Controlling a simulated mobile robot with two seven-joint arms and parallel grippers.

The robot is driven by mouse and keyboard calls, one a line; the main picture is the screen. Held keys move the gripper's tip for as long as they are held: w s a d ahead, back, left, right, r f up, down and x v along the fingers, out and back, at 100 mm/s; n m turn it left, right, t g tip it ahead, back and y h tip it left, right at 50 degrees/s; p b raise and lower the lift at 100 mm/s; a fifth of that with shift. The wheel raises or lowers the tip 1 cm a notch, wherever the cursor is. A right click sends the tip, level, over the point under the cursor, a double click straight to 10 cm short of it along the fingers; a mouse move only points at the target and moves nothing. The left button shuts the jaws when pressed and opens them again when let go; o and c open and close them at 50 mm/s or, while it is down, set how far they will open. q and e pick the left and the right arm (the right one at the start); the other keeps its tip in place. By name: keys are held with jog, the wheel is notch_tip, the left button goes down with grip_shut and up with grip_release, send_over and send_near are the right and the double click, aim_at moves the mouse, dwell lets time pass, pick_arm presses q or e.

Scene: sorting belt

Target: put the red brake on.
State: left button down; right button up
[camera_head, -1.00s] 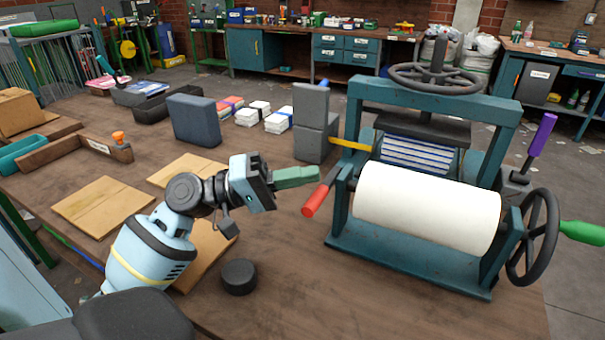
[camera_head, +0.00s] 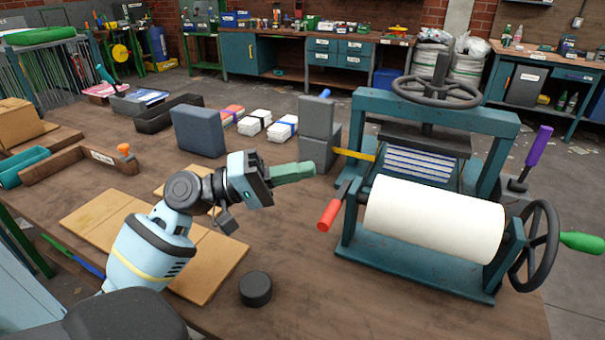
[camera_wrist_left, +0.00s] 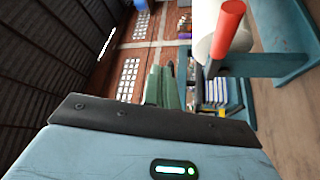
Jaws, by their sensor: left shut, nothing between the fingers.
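The red brake is a lever with a red handle (camera_head: 329,215) on the left side of a teal roller press (camera_head: 415,265). The handle points down and toward me. It shows large at the top right of the left wrist view (camera_wrist_left: 229,28). My left gripper (camera_head: 314,169), with green fingers, is shut and empty. Its tips are above and slightly left of the red handle in the head view, apart from it. The fingers also show in the wrist view (camera_wrist_left: 163,86), left of the handle. My right gripper is not in view.
A white roller (camera_head: 435,220) and a dark handwheel (camera_head: 535,247) with a green handle belong to the press. A yellow lever (camera_head: 355,154) and grey blocks (camera_head: 318,130) stand behind my gripper. A black puck (camera_head: 255,289) lies at the front. Bare table lies between puck and press.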

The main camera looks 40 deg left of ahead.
pick_arm(q)
jog(key=s+a+f+b, duration=0.1)
jog(key=a+f+b, duration=0.1)
jog(key=a+f, duration=0.2)
jog(key=shift+s+a+f, duration=0.2)
jog(key=shift+a, duration=0.75)
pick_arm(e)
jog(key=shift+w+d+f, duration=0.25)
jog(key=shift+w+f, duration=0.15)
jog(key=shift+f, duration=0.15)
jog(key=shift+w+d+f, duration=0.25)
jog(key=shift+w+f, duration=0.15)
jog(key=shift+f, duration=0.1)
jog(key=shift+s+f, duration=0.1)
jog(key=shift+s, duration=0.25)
